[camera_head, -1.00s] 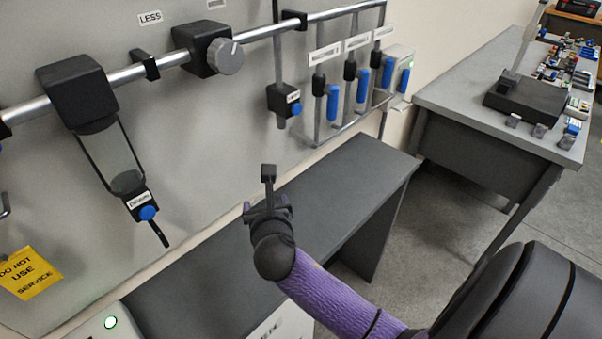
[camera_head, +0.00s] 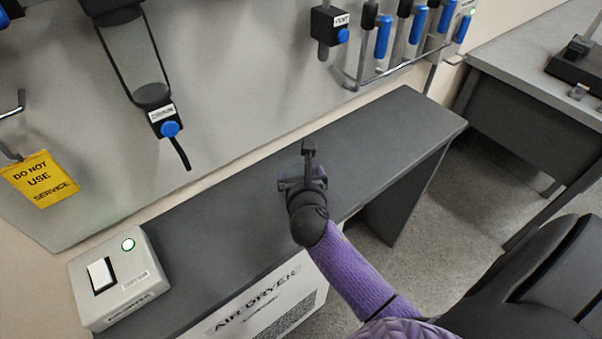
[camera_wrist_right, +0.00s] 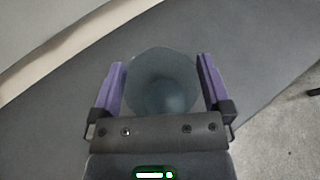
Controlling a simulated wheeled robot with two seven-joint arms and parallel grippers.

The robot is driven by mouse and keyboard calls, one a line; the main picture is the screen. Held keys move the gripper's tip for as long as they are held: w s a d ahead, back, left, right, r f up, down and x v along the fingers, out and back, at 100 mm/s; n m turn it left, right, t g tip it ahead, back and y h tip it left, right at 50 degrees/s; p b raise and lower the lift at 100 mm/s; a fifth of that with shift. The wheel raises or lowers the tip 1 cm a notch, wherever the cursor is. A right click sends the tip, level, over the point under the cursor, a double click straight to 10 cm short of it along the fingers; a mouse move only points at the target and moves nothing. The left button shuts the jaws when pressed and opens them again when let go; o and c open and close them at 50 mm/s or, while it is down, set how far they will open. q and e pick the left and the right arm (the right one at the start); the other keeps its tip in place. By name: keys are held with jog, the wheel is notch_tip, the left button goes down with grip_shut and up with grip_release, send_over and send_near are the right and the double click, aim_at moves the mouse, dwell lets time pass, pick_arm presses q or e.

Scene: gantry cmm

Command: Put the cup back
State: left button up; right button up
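A clear bluish round cup (camera_wrist_right: 162,82) lies between the purple fingers of my right gripper (camera_wrist_right: 162,88) in the right wrist view. The fingers stand wide apart, one on each side of the cup's rim; I cannot tell whether they touch it. In the head view my right gripper (camera_head: 303,176) is over the dark counter, and hardly any of the cup shows there. A filter unit with a clear bowl (camera_head: 134,60) and a blue-buttoned drain end (camera_head: 168,122) hangs on the wall panel at upper left. My left gripper is not in view.
A grey switch box (camera_head: 120,278) with a green light stands at the counter's left end. The counter top (camera_head: 400,125) is clear to the right. A yellow tag (camera_head: 40,180) hangs at left. Blue-handled valves (camera_head: 383,36) line the panel. A second table (camera_head: 520,75) stands at right.

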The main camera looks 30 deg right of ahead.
jog(key=shift+r, duration=0.2)
jog(key=p+v, duration=0.3)
jog(key=v, duration=0.9)
jog(key=shift+p, duration=0.35)
jog(key=shift+f, duration=0.15)
dwell(0.6)
dwell(0.4)
